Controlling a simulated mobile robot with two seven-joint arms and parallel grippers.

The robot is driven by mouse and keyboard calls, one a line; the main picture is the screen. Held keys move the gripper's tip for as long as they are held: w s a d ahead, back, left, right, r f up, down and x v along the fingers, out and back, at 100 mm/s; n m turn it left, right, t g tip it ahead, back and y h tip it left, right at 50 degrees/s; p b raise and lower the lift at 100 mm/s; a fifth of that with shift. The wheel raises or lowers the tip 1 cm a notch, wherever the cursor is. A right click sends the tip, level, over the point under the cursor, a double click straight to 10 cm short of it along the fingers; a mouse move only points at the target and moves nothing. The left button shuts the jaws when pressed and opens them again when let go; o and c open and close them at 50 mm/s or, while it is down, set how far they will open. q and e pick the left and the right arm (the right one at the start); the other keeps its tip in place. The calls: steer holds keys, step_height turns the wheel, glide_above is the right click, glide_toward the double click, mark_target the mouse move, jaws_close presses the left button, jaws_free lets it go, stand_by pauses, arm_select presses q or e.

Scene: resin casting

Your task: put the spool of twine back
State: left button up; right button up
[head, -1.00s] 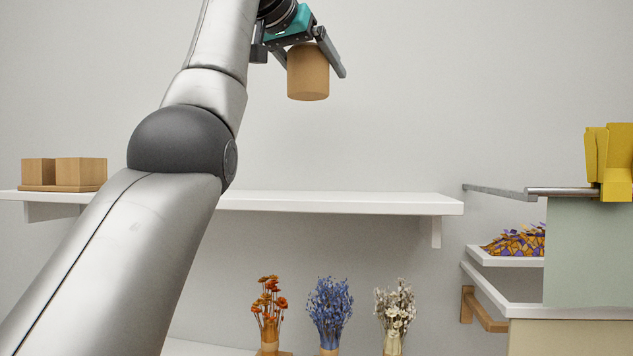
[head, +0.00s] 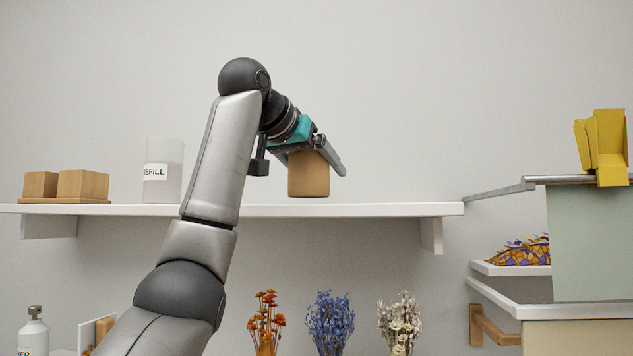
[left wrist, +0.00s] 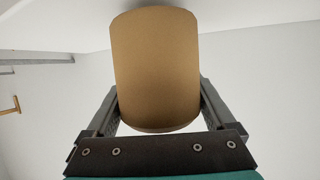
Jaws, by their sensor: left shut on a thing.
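The spool of twine (head: 309,176) is a plain tan cylinder, held upright just above the white wall shelf (head: 370,210) in the head view. My left gripper (head: 322,160) is shut on it from the side. In the left wrist view the spool (left wrist: 154,70) stands between the two fingers of my left gripper (left wrist: 158,105). A narrow gap seems to show between the spool's base and the shelf, but I cannot tell for sure whether they touch. My right gripper is not in view.
On the shelf's left stand wooden blocks on a board (head: 66,187) and a clear REFILL container (head: 163,172). The shelf's right part is clear. Dried flowers (head: 330,318) stand below. A yellow object (head: 603,150) is at the right.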

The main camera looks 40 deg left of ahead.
arm_select(q)
steer(key=shift+f, duration=0.65)
steer(key=shift+r, duration=0.1)
steer(key=shift+f, duration=0.2)
steer(key=o, duration=1.3)
steer(key=shift+r, duration=0.1)
